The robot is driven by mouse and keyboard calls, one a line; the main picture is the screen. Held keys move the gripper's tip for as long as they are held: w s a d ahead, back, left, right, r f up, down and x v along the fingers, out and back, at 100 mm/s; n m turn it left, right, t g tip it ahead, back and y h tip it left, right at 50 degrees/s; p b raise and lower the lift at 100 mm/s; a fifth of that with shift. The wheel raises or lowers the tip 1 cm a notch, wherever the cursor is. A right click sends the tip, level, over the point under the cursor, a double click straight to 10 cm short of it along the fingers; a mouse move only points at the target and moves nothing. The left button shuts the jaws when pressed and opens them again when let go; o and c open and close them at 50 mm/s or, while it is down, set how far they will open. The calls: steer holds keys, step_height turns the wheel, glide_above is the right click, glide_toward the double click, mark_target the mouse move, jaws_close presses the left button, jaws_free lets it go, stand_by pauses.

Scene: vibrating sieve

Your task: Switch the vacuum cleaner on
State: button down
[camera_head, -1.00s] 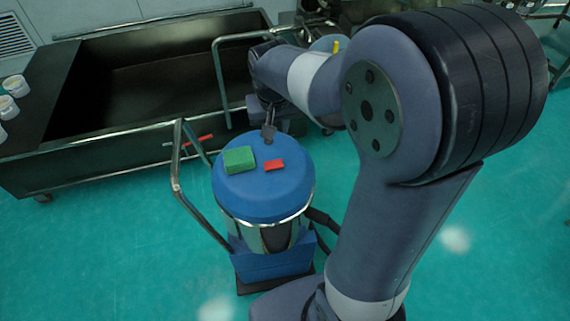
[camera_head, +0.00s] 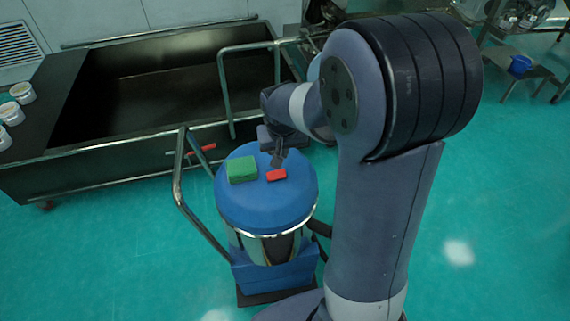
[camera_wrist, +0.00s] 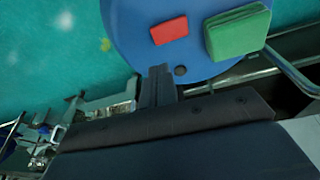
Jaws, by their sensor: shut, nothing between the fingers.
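The vacuum cleaner (camera_head: 262,205) stands on the floor, with a blue round lid and a shiny metal body. On its lid sit a green block (camera_head: 242,169) and a smaller red block (camera_head: 277,175). Both blocks also show in the wrist view, the red one (camera_wrist: 169,31) left of the green one (camera_wrist: 237,32). My gripper (camera_head: 278,157) is shut and empty, its fingertips over the lid's far edge, just behind the red block. In the wrist view the fingertips (camera_wrist: 159,71) are a little below the red block, apart from it. A small dark round spot (camera_wrist: 181,70) lies beside them.
A large dark trough (camera_head: 150,85) stands behind the cleaner at the left, with white tubs (camera_head: 22,92) on its edge. The cleaner's metal push handle (camera_head: 178,190) rises at its left. Open green floor (camera_head: 110,250) lies at front left.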

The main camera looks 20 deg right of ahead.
mark_target(281, 170)
steer(key=x, duration=0.4)
steer(key=s+x, duration=0.1)
steer(key=x, duration=0.1)
steer(key=shift+d+f, duration=0.2)
steer(key=shift+f, duration=0.05)
steer(key=shift+f, duration=0.1)
steer(key=shift+d+f+b, duration=0.2)
steer(key=shift+f+b, duration=0.25)
steer(key=shift+b, duration=0.2)
steer(key=shift+s+r, duration=0.1)
steer(key=shift+r, duration=0.1)
steer(key=shift+a, duration=0.1)
steer(key=shift+a+r, duration=0.35)
steer(key=shift+a, duration=0.3)
steer(key=shift+p, duration=0.3)
